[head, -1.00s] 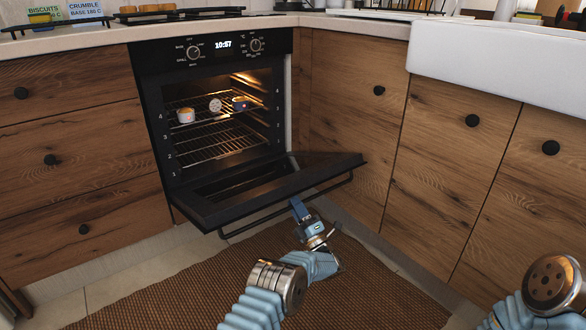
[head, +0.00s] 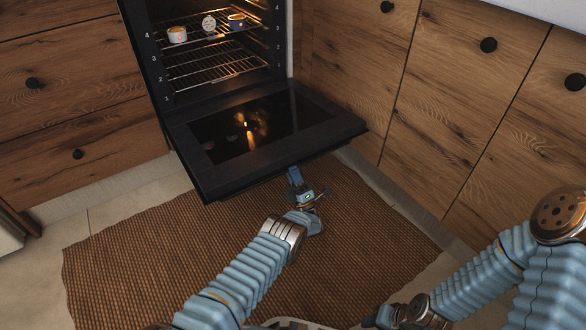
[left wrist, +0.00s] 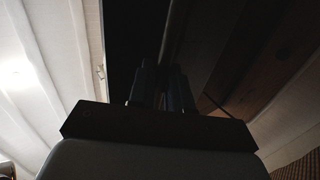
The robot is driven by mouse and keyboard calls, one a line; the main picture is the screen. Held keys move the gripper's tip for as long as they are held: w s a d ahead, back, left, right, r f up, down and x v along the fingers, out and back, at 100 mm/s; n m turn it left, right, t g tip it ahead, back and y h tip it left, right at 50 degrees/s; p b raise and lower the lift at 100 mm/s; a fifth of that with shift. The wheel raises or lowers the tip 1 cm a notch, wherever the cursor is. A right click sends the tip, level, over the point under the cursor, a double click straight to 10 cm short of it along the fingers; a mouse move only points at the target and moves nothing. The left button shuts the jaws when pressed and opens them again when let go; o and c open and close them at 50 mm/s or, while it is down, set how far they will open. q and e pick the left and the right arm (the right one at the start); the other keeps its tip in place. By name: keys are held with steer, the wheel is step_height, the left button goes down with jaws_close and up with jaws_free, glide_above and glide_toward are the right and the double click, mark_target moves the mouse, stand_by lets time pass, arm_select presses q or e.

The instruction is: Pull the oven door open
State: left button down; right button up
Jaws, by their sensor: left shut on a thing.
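The oven door (head: 262,132) is folded far down in the head view, close to level, with its inner glass facing up. My left gripper (head: 294,176) is at the door's front edge, coming from below. In the left wrist view, the fingers (left wrist: 164,88) are shut around the dark bar of the door handle (left wrist: 174,35). The handle is hidden under the door in the head view. Part of my right gripper (head: 385,317) is low at the bottom edge, away from the door; its fingers are not clear.
The lit oven cavity (head: 215,60) holds wire racks, with small cups (head: 177,35) on the upper one. Wooden cabinets with dark knobs flank the oven. A brown woven rug (head: 150,260) covers the floor in front.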

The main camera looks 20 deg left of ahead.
arm_select(q)
steer(key=shift+w+a+r, duration=0.15)
steer(key=shift+w+a, duration=0.05)
steer(key=shift+a, duration=0.1)
steer(key=c, duration=1.2)
jaws_free()
steer(key=shift+d, duration=0.1)
steer(key=v, duration=0.7)
steer(key=shift+f, duration=0.35)
steer(key=shift+s+d, duration=0.15)
steer(key=shift+s, duration=0.05)
